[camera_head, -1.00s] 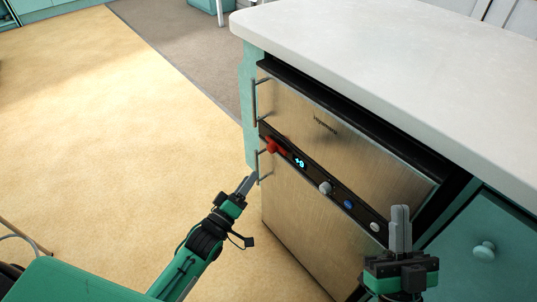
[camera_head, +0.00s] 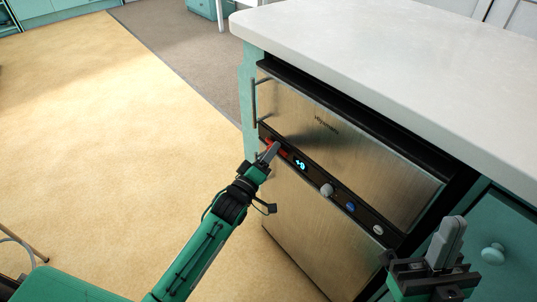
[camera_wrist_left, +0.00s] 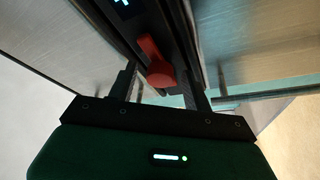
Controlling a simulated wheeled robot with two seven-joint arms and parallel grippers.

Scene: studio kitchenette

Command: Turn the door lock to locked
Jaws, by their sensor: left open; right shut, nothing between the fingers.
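The door lock is a red lever (camera_head: 274,146) at the left end of the fridge's black control strip. In the head view it is partly hidden behind my left gripper (camera_head: 270,152), whose fingers point at it. In the left wrist view the red lever (camera_wrist_left: 156,62) is between the two open fingers of my left gripper (camera_wrist_left: 161,85), closer to the right one. It slants a little, and I cannot tell whether a finger touches it. My right gripper (camera_head: 447,240) is shut and empty, in front of the teal cabinet at the lower right.
The steel fridge (camera_head: 310,215) has a lit blue display (camera_head: 300,164) and several knobs along the strip. A vertical door handle (camera_head: 256,103) stands out at its upper left. A white worktop (camera_head: 400,70) overhangs it. The floor (camera_head: 110,130) to the left is clear.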

